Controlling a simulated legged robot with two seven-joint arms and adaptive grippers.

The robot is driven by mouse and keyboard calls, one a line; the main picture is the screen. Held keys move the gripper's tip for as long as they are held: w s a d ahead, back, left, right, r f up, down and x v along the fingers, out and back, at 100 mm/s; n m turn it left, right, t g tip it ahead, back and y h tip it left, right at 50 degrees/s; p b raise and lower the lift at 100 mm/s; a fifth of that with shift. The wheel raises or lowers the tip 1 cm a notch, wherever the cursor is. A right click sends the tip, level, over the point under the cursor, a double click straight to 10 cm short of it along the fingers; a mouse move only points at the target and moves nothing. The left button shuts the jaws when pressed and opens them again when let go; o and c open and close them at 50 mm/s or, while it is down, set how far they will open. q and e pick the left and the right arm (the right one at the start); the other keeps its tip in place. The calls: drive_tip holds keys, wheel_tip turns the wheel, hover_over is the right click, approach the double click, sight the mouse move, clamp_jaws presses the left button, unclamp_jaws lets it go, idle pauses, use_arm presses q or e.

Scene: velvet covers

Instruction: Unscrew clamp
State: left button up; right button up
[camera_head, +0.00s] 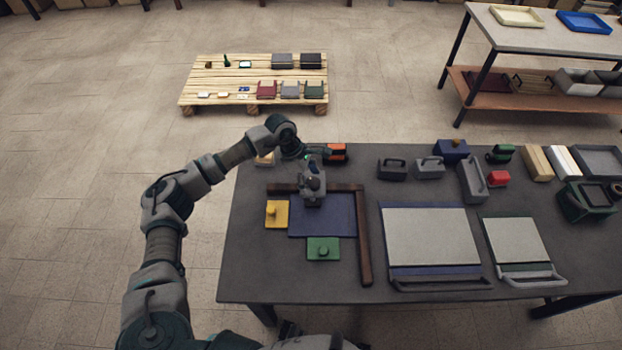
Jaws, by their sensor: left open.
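A grey clamp (312,186) stands at the top edge of a dark blue velvet panel (325,217), by the upper bar of a brown L-shaped frame (365,245). My left gripper (318,157) is open, just above and behind the clamp's top in the picture. Whether it touches the clamp cannot be told. A yellow block with a knob (277,213) lies at the panel's left edge, and a green block with a knob (323,249) at its lower edge. My right gripper is not in view.
An orange and black item (337,152) lies close behind the gripper. Grey-topped boards (430,236) and several handled blocks (392,169) fill the right of the dark table (260,280). A pallet (255,75) and a shelf table (540,35) stand behind.

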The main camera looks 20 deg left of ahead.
use_arm(q)
drive_tip(key=shift+f, duration=0.15)
drive_tip(key=shift+d, duration=0.2)
drive_tip(key=c, duration=1.1)
drive_tip(key=shift+c, duration=0.2)
